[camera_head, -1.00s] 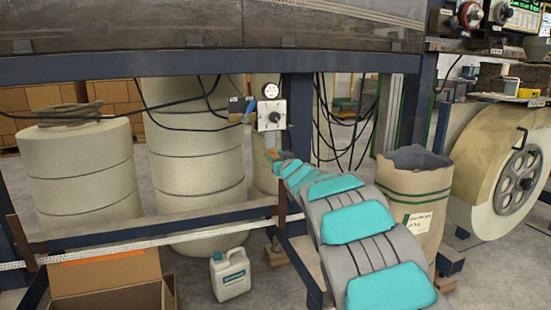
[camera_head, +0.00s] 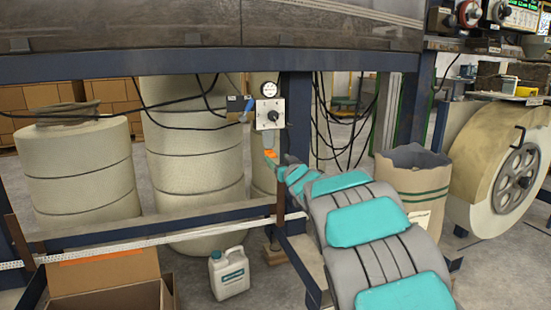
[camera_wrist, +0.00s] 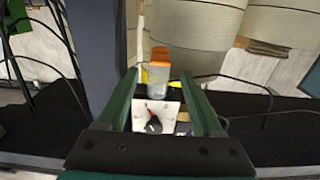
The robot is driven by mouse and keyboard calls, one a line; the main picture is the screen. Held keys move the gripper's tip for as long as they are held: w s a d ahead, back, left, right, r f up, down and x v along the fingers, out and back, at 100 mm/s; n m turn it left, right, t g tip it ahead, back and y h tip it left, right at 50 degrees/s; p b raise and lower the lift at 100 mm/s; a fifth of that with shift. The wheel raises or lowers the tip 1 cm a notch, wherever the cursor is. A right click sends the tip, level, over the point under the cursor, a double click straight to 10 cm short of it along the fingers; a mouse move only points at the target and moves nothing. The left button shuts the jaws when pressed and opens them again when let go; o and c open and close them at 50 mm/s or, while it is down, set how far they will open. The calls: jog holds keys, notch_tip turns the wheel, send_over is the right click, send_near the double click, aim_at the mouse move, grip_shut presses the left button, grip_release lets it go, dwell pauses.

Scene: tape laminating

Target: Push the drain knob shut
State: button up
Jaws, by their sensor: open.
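The orange drain knob (camera_wrist: 160,55) shows at the end of a clear bowl (camera_wrist: 159,80) in the wrist view. The orange part (camera_head: 271,153) also shows below the white panel in the head view. My gripper (camera_wrist: 160,80) is open, with its two green fingers on either side of the bowl in the picture. The knob lies just beyond the fingertips in that view. I cannot tell whether the fingers touch anything. In the head view the gripper is small and mostly hidden by my arm.
A white panel (camera_head: 270,113) with a gauge and black knob sits above the orange part, beside a blue lever (camera_head: 248,107). A dark blue post (camera_head: 297,120) stands right of it. Black cables (camera_head: 345,125) hang nearby. Large rolls (camera_head: 195,150) stand behind.

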jog(key=v, duration=0.3)
jog(key=shift+s, duration=0.2)
jog(key=s+d+f+m+g+h+p, duration=0.1)
jog(key=s+d+f+m+g+h, duration=0.15)
jog(key=s+d, duration=0.4)
jog(key=s+d+f+m+g+h+p, duration=0.1)
jog(key=s+d+f+g+h, duration=0.2)
jog(key=s, duration=0.6)
jog(key=s+d+f+m+g+h+p, duration=0.1)
jog(key=s+d+f+g+h, duration=0.2)
jog(key=s, duration=0.5)
jog(key=s+a+f+g+y, duration=0.1)
jog(key=s+f+g, duration=0.1)
jog(key=s, duration=1)
jog(key=s+a+f+n+g+y+p, duration=0.1)
jog(key=s+g, duration=0.4)
jog(key=s, duration=0.8)
jog(key=s+a+f+g+y+p, duration=0.1)
jog(key=s+a+f+g, duration=0.2)
jog(key=s, duration=0.9)
jog(key=shift+s+a+g, duration=0.2)
jog(key=shift+s+g, duration=0.1)
jog(key=shift+g, duration=0.05)
jog(key=shift+f+y, duration=0.15)
jog(key=shift+y, duration=0.1)
